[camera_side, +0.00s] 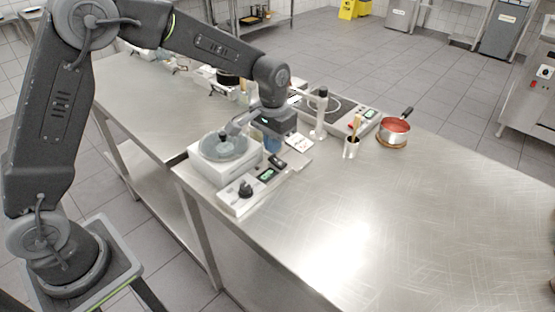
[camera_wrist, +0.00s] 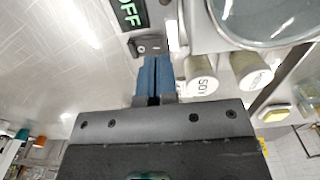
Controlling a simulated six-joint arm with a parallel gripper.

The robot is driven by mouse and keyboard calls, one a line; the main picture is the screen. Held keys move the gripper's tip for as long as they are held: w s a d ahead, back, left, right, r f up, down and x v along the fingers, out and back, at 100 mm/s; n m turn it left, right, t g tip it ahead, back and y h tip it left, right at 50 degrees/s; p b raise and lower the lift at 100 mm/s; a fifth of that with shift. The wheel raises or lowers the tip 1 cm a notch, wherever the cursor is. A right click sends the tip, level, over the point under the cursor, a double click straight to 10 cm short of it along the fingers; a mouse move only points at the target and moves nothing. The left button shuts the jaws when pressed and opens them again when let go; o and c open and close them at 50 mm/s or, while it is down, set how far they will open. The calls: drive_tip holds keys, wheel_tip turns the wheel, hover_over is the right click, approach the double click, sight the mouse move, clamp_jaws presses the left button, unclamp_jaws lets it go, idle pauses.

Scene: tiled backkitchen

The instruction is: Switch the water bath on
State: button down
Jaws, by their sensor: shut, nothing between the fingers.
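The water bath (camera_side: 225,171) is a white box with a round clear lid, standing at the left end of the steel table. Its front panel has a black knob (camera_side: 245,190), a lit green display (camera_side: 267,174) and a small dark switch (camera_side: 277,162). In the wrist view the display (camera_wrist: 128,12) reads OFF, and the switch (camera_wrist: 150,45) lies just beyond my fingertips. My gripper (camera_wrist: 155,62) is shut and empty, its blue fingers pointing at the switch. I cannot tell whether they touch it. In the side view the gripper (camera_side: 272,146) is over the panel's far end.
Two white-capped bottles (camera_wrist: 202,75) (camera_wrist: 252,72) are close beside my fingers in the wrist view, one marked SOY. A hotplate (camera_side: 340,108), a utensil pot (camera_side: 351,148) and a red-filled saucepan (camera_side: 394,132) stand farther right. The table's front right (camera_side: 400,220) is clear.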

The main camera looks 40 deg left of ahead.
sight(273, 158)
drive_tip(key=shift+f, duration=1.25)
idle(0.5)
drive_tip(key=shift+r, duration=3.55)
drive_tip(key=shift+r, duration=0.15)
drive_tip(key=s+a+r+t, duration=0.2)
drive_tip(key=s+r, duration=0.3)
drive_tip(key=s, duration=0.4)
drive_tip(key=s+a+r+t, duration=0.1)
drive_tip(key=s+r+t, duration=0.1)
drive_tip(key=s+r, duration=0.55)
drive_tip(key=s+f+t, duration=0.1)
drive_tip(key=s+f, duration=0.2)
drive_tip(key=s, duration=0.6)
drive_tip(key=shift+a+f+t, duration=0.2)
drive_tip(key=shift+a+t, duration=0.1)
drive_tip(key=shift+a, duration=0.1)
